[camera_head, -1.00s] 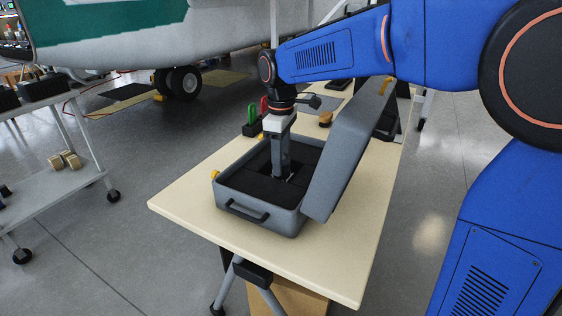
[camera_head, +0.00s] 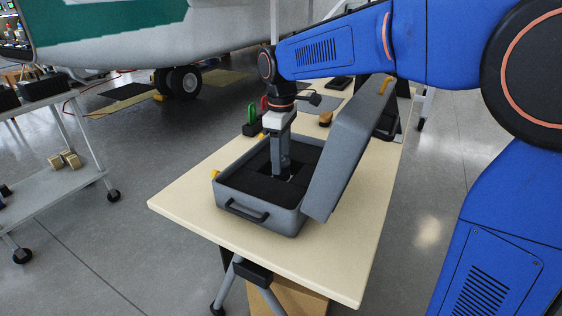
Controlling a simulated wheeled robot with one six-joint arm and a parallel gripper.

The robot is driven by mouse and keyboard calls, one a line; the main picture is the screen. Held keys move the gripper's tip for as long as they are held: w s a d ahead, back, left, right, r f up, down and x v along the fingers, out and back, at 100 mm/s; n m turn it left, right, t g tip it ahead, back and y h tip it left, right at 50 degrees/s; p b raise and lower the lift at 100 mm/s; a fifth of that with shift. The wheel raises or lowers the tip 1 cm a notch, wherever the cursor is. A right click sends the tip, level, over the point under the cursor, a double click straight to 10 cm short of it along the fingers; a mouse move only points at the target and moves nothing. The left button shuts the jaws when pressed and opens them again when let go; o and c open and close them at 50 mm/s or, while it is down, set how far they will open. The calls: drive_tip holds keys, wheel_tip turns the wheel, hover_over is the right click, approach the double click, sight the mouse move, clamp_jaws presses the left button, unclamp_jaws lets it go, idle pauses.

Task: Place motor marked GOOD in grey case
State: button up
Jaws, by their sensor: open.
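The grey case (camera_head: 257,208) stands open on the table, its lid (camera_head: 345,150) tilted up on the right side. Black foam (camera_head: 250,183) fills its inside, with a darker recess around the middle. My gripper (camera_head: 282,172) points straight down into the case, its fingertips at the recess. It is open. A small dark thing with a light spot shows at the fingertips, perhaps the motor; it is too small and too hidden to tell. No GOOD marking can be read.
The case stands on a pale wooden table (camera_head: 340,275) whose front part is clear. Behind the case are a green-handled and a red-handled tool (camera_head: 252,115) and an orange-brown object (camera_head: 325,118). A grey cart (camera_head: 70,145) stands at left. The raised lid is close to my arm.

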wheel_tip(320, 180, up, 11)
idle(0.4)
drive_tip(key=shift+s+a+f, duration=0.1)
drive_tip(key=shift+f, duration=0.05)
